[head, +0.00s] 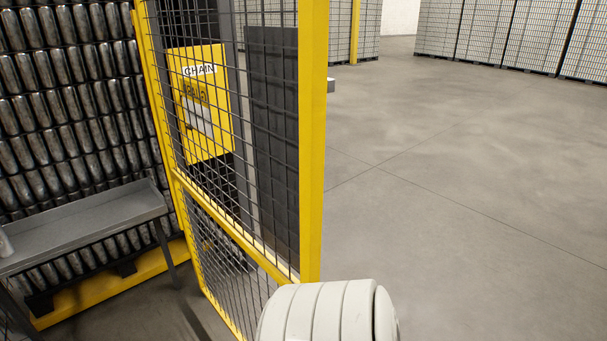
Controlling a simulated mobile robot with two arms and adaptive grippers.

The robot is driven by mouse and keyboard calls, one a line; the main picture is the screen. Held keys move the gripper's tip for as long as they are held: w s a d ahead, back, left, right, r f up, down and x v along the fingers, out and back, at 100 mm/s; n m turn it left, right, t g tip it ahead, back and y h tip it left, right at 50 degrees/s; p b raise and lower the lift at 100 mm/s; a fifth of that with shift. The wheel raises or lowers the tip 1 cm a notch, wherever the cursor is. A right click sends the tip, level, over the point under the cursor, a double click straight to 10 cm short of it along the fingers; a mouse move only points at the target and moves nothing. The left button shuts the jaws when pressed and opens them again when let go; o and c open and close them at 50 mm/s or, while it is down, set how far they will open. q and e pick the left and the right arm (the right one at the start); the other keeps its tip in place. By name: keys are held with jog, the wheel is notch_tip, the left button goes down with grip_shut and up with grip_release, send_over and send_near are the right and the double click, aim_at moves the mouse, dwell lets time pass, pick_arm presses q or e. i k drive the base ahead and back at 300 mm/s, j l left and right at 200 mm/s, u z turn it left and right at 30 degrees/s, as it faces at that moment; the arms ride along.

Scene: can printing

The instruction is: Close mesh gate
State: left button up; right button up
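The mesh gate (313,150) is a tall yellow frame with dark wire mesh and a yellow cross rail. It fills the left-centre of the head view and stands at an angle, its thick near upright closest to me. Open floor lies to the right of this upright, and no frame meets it there. The gate's top and the lower end of the near upright are not fully visible. A white, ribbed, rounded arm part of mine covers the bottom centre. Neither gripper shows.
A yellow panel (222,135) marked "CHAIN" and a dark panel (275,120) show through the mesh. A grey bench (85,222) stands left before stacked metal cans (60,110). Palletised cans (490,40) line the back right. The concrete floor (460,200) at right is clear.

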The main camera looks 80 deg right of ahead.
aim_at(286, 67)
jog(key=k+l+z, duration=0.15)
jog(key=l, duration=0.25)
jog(key=k+l+z, duration=0.15)
jog(key=l, duration=0.25)
jog(key=k+l+z, duration=0.15)
jog(key=l, duration=0.3)
jog(key=k+l+z, duration=0.15)
jog(key=l, duration=0.25)
jog(key=l+z, duration=0.15)
jog(key=l, duration=0.3)
jog(key=k, duration=0.05)
